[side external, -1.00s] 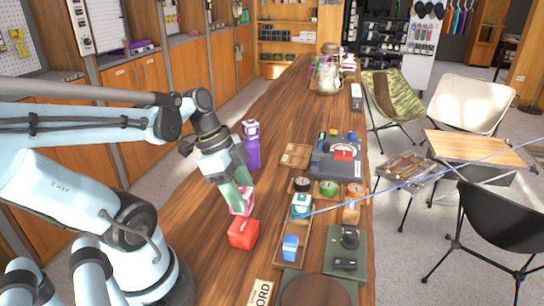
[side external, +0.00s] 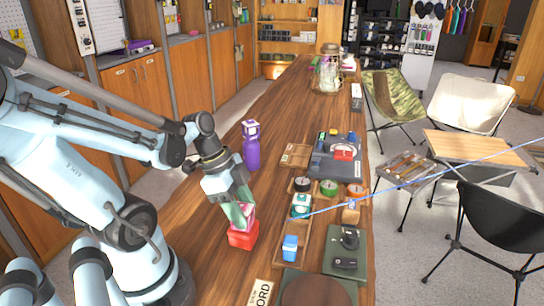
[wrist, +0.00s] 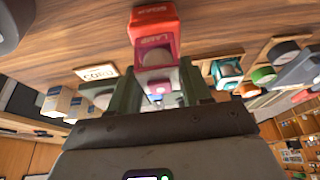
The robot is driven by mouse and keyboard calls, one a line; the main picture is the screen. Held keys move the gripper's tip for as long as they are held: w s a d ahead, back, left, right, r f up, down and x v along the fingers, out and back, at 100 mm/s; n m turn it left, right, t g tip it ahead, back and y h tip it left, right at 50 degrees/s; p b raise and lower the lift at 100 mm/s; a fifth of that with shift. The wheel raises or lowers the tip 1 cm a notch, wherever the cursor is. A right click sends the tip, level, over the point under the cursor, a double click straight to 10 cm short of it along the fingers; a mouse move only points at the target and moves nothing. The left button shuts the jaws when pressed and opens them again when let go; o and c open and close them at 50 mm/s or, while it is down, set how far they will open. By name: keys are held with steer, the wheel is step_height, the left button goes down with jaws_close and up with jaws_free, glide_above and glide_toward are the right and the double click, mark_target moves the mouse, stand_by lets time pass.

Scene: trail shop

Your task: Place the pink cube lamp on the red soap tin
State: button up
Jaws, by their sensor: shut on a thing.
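The pink cube lamp (side external: 246,218) has a paler top and is held between the fingers of my gripper (side external: 240,213). The red soap tin (side external: 242,237) stands on the wooden table directly below it. The lamp looks to be over the tin, its lower edge at the tin's top; I cannot tell if they touch. In the wrist view the red tin (wrist: 152,22) shows just beyond the fingertips, and the pink lamp (wrist: 156,87) is partly hidden between the fingers. My gripper is shut on the lamp.
A blue box (side external: 290,249) and a teal cube (side external: 300,207) sit in a wooden tray to the right. A name card (side external: 261,292) lies near the front. Bare table lies between the tin and tray.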

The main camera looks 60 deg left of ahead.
steer(key=o, duration=1.1)
steer(key=shift+f, duration=0.1)
steer(key=shift+v, duration=6.05)
steer(key=n+y, duration=0.3)
steer(key=n, duration=0.1)
glide_above(249, 204)
steer(key=f, duration=0.3)
steer(key=shift+w+a+f+t, duration=0.15)
steer(key=shift+a+t, duration=0.05)
steer(key=shift+t, duration=0.2)
steer(key=w+d+n+t, duration=0.3)
steer(key=w+d+n, duration=0.2)
steer(key=d, duration=0.1)
steer(key=shift+w+f, duration=0.15)
steer(key=shift+f, duration=0.15)
